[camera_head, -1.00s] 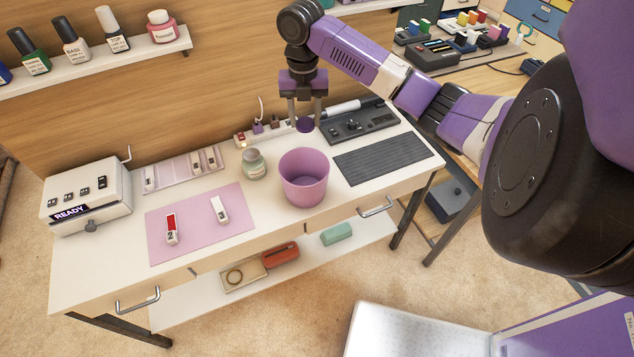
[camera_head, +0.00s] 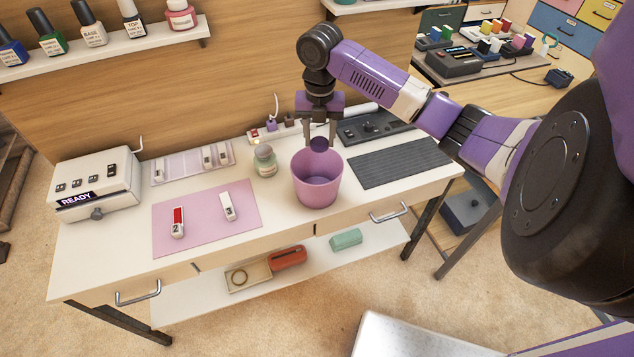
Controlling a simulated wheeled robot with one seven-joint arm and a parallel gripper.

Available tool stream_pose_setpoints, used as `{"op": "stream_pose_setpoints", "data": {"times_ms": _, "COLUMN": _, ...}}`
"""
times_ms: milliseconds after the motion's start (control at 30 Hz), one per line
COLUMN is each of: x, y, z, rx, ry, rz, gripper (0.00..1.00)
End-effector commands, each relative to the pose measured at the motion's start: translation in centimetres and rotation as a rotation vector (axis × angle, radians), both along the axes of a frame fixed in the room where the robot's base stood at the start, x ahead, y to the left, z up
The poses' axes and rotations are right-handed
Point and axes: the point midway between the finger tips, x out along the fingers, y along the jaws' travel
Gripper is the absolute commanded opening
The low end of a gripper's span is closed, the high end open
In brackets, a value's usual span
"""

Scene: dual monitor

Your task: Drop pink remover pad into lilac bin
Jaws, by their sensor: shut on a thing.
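My gripper (camera_head: 320,142) points down with its two fingers shut on a small round pad (camera_head: 319,144), which looks dark purple here rather than pink. The lilac bin (camera_head: 317,190) stands upright and open on the white desk. The pad shows right at the bin's back rim in the head view, so it appears to hang above the opening, close to the rim. Its exact height and depth over the bin cannot be told. The inside of the bin that shows looks empty.
A pink mat (camera_head: 205,222) with two small white holders lies further left. A dark ribbed mat (camera_head: 400,163) lies right of the bin, and a black device (camera_head: 372,128) sits behind it.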

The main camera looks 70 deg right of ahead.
Motion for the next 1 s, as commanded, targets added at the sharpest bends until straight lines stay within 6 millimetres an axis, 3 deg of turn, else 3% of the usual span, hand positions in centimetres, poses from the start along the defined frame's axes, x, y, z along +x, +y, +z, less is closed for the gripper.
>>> {"op": "stream_pose_setpoints", "data": {"times_ms": 167, "x": 0.0, "y": 0.0, "z": 0.1, "rx": 0.0, "ry": 0.0, "rz": 0.0, "gripper": 0.12}}
{"op": "stream_pose_setpoints", "data": {"times_ms": 200, "x": 0.0, "y": 0.0, "z": 0.1, "rx": -0.001, "ry": 0.0, "rz": 0.0, "gripper": 0.51}}
{"op": "stream_pose_setpoints", "data": {"times_ms": 300, "x": 0.0, "y": 0.0, "z": 0.1, "rx": -0.001, "ry": 0.0, "rz": 0.0, "gripper": 0.7}}
{"op": "stream_pose_setpoints", "data": {"times_ms": 667, "x": 0.1, "y": 0.0, "z": 0.4, "rx": -0.001, "ry": -0.001, "rz": 0.0, "gripper": 0.7}}
{"op": "stream_pose_setpoints", "data": {"times_ms": 1000, "x": 0.1, "y": 0.0, "z": 5.2, "rx": -0.002, "ry": -0.003, "rz": 0.001, "gripper": 0.7}}
